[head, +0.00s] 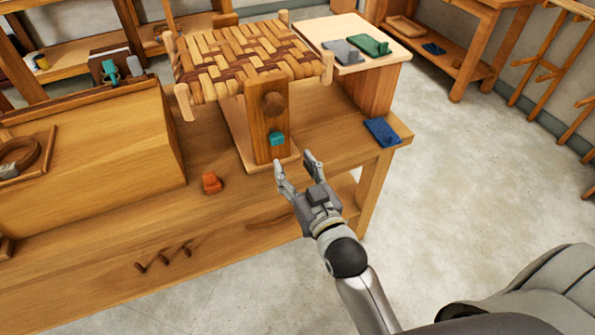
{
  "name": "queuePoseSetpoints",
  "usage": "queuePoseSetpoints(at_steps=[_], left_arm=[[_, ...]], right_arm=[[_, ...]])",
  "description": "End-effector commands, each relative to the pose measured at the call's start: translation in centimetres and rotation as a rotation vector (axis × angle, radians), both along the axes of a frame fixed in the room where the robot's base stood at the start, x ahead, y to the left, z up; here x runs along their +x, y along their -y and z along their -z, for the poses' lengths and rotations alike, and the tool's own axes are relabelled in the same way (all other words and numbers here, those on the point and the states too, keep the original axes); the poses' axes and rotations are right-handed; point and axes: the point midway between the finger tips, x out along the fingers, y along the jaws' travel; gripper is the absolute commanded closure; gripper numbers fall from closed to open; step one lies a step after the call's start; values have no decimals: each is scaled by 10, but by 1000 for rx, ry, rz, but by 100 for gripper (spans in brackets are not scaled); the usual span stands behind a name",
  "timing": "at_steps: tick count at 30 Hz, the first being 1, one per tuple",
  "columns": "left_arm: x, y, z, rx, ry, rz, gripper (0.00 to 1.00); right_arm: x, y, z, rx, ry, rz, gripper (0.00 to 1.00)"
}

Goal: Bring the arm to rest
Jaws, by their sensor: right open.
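My right gripper (296,175) is open and empty, at the front edge of the wooden workbench (240,215). Its arm comes in from the lower right. It is just in front of an upright wooden post (262,115) with a round knob and a small teal block (278,140). The gripper looks apart from the teal block, though the exact gap is hard to tell. A woven bark seat (245,55) in light and dark strips sits on its frame above the post. My left gripper is not in view.
An orange block (211,182) lies on the bench left of the gripper. A blue piece (382,132) lies on the right corner. Grey (342,51) and green (370,44) pieces rest on a raised block. A large wooden box (95,150) fills the left. Open floor (460,170) lies right.

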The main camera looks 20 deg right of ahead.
Motion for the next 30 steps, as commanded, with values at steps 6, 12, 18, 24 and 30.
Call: queuePoseSetpoints(at_steps=[6,12,18,24,30], left_arm=[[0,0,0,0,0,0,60],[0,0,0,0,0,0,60],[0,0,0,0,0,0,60],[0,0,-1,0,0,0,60],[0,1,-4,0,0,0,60]], right_arm=[[-11,0,0,0,1,0,48],[-11,0,-1,0,1,0,48],[-11,0,-1,0,1,0,48],[-10,-2,13,-2,-26,-6,48],[-13,-17,111,-16,-216,-49,48]])
